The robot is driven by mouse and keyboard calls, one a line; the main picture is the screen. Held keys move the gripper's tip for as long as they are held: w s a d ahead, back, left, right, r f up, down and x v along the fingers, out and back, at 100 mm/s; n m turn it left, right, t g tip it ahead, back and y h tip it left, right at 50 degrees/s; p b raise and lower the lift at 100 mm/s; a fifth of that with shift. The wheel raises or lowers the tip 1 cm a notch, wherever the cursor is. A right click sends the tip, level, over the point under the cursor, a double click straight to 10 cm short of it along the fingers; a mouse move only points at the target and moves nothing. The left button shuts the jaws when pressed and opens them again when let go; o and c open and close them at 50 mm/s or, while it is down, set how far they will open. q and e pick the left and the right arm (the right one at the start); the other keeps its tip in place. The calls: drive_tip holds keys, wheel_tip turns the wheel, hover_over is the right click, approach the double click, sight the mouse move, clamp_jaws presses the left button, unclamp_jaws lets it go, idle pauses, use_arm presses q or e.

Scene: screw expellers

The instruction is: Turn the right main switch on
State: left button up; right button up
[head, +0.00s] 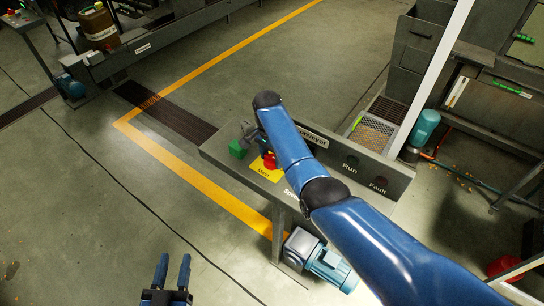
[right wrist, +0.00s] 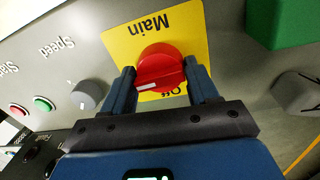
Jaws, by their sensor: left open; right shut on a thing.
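The main switch is a red rotary knob (head: 270,162) on a yellow plate (head: 264,174) marked "Main", on the grey control console. In the right wrist view the red knob (right wrist: 158,68) sits between the fingers of my right gripper (right wrist: 160,82), which is shut on it. A pale mark shows on the knob's bar. The "Off" lettering is partly visible beside the knob, and the rest of the plate's lower part is hidden by the gripper. In the head view my right arm covers part of the console. My left gripper (head: 172,270) is open and empty above the floor, away from the console.
Near the switch are a green block (right wrist: 288,20), a grey knob (right wrist: 88,95) marked "Speed", a green button (right wrist: 43,103) and a red button (right wrist: 18,110). The "Run" lamp (head: 352,160) and "Fault" lamp (head: 381,178) look dark. A blue motor (head: 325,262) stands below the console.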

drive_tip(key=shift+w+r+m, duration=0.2)
drive_tip(key=shift+r+m, duration=0.1)
drive_tip(key=shift+m, duration=0.2)
drive_tip(key=o, duration=0.7)
drive_tip(key=shift+c, duration=0.2)
drive_tip(key=shift+o, duration=1.1)
drive_tip(key=shift+a, duration=0.1)
drive_tip(key=shift+o, duration=0.5)
drive_tip(key=shift+f, duration=0.2)
drive_tip(key=shift+r, duration=0.45)
drive_tip(key=r, duration=0.3)
drive_tip(key=r+b, duration=0.1)
drive_tip(key=r, duration=0.4)
drive_tip(key=shift+w+a+r, duration=0.25)
drive_tip(key=shift+a+r, duration=0.05)
drive_tip(key=shift+r, duration=0.65)
drive_tip(key=shift+f, duration=0.1)
